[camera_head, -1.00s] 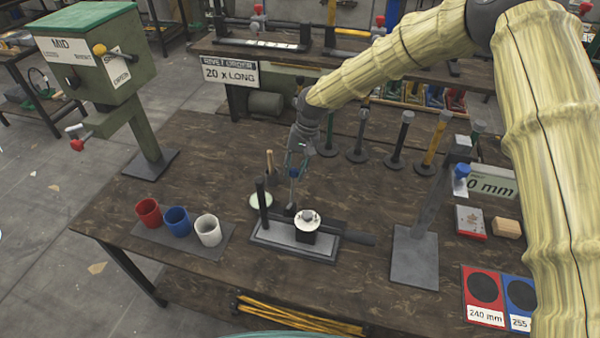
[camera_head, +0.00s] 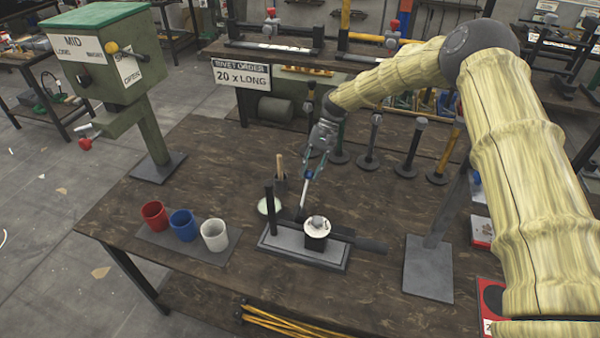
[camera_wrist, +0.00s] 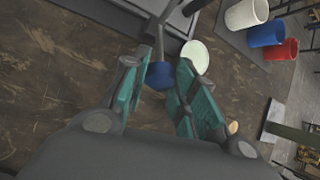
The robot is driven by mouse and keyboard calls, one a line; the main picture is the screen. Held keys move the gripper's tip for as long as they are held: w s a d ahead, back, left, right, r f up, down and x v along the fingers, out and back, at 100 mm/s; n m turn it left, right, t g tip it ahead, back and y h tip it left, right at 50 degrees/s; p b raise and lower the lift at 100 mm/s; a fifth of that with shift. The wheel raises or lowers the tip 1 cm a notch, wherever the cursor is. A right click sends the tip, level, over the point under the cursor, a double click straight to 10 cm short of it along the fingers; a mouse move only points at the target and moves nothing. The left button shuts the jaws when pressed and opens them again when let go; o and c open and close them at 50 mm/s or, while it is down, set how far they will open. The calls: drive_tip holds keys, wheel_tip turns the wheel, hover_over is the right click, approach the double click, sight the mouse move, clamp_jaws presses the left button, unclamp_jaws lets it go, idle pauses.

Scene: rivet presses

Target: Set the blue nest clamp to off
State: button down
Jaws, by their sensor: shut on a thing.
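The blue nest clamp shows as a thin lever with a blue knob (camera_wrist: 160,75), rising from the back of a grey fixture (camera_head: 280,246) on the bench. In the head view the lever's pale rod (camera_head: 302,196) leans a little to the right at its top. My gripper (camera_head: 312,168) reaches down from above and is shut on the blue knob. In the wrist view the knob sits between the teal finger pads of my gripper (camera_wrist: 160,88). A black block with a round white top (camera_head: 317,226) stands on the fixture. The lever's foot is partly hidden.
Red (camera_head: 154,214), blue (camera_head: 183,224) and white (camera_head: 214,234) cups stand left of the fixture. A dark upright post (camera_head: 269,207) stands close by the lever. Several short posts (camera_head: 372,145) stand behind. A grey stand (camera_head: 428,268) is at right, partly behind my arm.

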drive_tip(key=shift+w+d+f, duration=0.15)
drive_tip(key=shift+f, duration=0.15)
